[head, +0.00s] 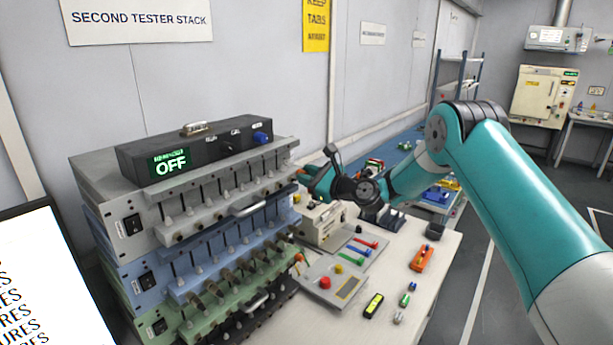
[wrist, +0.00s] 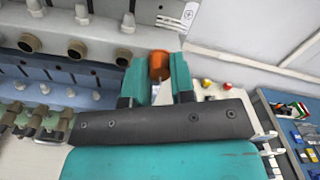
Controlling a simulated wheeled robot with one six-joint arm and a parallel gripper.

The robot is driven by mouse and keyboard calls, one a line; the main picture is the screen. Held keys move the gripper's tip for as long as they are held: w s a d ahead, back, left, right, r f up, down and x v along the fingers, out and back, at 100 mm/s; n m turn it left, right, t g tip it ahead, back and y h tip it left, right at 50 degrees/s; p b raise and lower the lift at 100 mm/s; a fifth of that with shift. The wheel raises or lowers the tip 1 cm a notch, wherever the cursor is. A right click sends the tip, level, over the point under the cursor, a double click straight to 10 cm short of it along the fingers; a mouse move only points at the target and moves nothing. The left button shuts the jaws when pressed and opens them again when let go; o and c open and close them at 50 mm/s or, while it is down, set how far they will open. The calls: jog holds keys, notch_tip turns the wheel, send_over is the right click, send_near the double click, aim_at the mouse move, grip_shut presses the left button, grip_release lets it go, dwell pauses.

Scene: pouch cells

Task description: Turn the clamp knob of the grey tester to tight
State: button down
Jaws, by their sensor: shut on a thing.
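The grey tester (head: 190,225) is the top unit of the stack in the head view, with a row of clamps along its front. Its orange clamp knob (wrist: 160,66) sits between the two teal fingers in the wrist view. My gripper (wrist: 160,78) is shut on this knob, one finger on each side. In the head view my gripper (head: 308,180) is at the right end of the grey tester, and the fingers largely hide the knob. A small marked plate (wrist: 190,14) shows beyond the knob; its marking is too small to read.
A blue tester (head: 157,278) and a green tester (head: 170,325) sit below. A black box (head: 215,150) with a display reading OFF lies on top. A grey control panel (head: 335,283) with coloured buttons stands on the white bench (head: 440,265), beneath my arm, beside loose small items.

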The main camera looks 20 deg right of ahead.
jog(key=shift+f, duration=0.2)
jog(key=c, duration=1)
grip_release()
jog(key=shift+o, duration=0.2)
jog(key=shift+r, duration=0.1)
jog(key=shift+s+d, duration=0.1)
jog(key=b+v, duration=0.7)
jog(key=v, duration=1)
jog(key=shift+s+r, duration=0.1)
